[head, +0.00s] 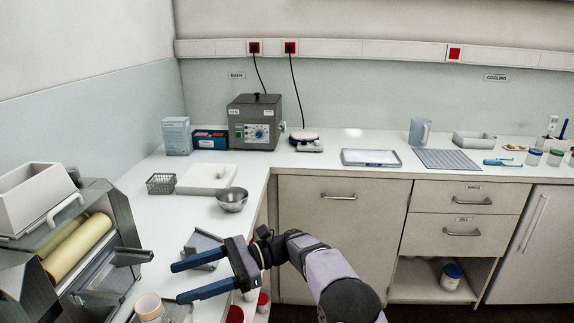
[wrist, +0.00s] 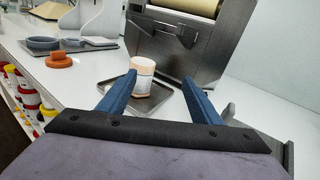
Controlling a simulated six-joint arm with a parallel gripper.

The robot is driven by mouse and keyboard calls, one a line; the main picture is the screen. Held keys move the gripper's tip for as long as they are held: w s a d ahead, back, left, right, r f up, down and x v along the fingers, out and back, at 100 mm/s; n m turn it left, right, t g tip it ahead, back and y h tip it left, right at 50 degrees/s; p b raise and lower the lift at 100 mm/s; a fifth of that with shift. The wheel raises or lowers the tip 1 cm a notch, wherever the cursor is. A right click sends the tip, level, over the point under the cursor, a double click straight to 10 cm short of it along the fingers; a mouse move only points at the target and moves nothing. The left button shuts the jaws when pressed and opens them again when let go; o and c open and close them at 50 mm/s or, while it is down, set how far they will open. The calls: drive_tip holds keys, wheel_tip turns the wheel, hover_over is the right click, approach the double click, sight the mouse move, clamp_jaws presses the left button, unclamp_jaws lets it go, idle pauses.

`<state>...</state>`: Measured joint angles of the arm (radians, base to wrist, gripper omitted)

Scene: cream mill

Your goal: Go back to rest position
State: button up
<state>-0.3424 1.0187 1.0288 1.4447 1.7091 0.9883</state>
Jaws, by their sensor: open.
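My gripper (head: 190,282) has two blue fingers spread wide apart, with nothing between them in the head view. It hangs over the left counter, in front of the mill. In the wrist view my gripper (wrist: 158,88) is also open. The jar also shows at the bottom of the head view (head: 149,308), near the lower finger.
The steel mill with yellow rollers (head: 75,247) stands at the left. A metal bowl (head: 232,200), a white slab (head: 207,179) and a wire basket (head: 160,184) are further back. A grey bath unit (head: 254,122) stands in the corner. The counter between bowl and bath is mostly clear.

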drive_tip(key=w+r+t, duration=0.1)
drive_tip(key=w, duration=0.1)
drive_tip(key=w+r+t+p, duration=0.1)
drive_tip(key=w+a+t, duration=0.1)
drive_tip(key=w, duration=0.1)
drive_tip(key=shift+w+r+t+y, duration=0.3)
drive_tip(key=shift+r+t, duration=0.1)
drive_tip(key=w+d+t+h, duration=0.1)
drive_tip(key=w+d+t, duration=0.1)
drive_tip(key=w+d+f+t+h, duration=0.1)
drive_tip(key=w+d+t, duration=0.1)
drive_tip(key=w+d+t+h+p, duration=0.1)
drive_tip(key=w+d+t, duration=0.1)
drive_tip(key=d, duration=0.1)
drive_tip(key=shift+w+f+n, duration=0.25)
drive_tip(key=shift+n, duration=0.05)
drive_tip(key=s+d+f+n+h+b, duration=0.1)
drive_tip(key=s+d+f+n+h, duration=0.4)
drive_tip(key=s+d, duration=0.6)
drive_tip(key=s+d+f+n+g+h+b, duration=0.1)
drive_tip(key=s+d+f+n+h, duration=0.15)
drive_tip(key=s+d+f, duration=0.75)
drive_tip(key=s+d+f+n+h+b, duration=0.1)
drive_tip(key=s+d+f+n+h, duration=0.3)
drive_tip(key=s+d, duration=0.75)
wheel_tip(320, 180, up, 14)
drive_tip(key=w+d+m+h+p, duration=0.1)
drive_tip(key=w+d+p, duration=0.1)
drive_tip(key=p, duration=1.1)
drive_tip(key=shift+w, duration=0.25)
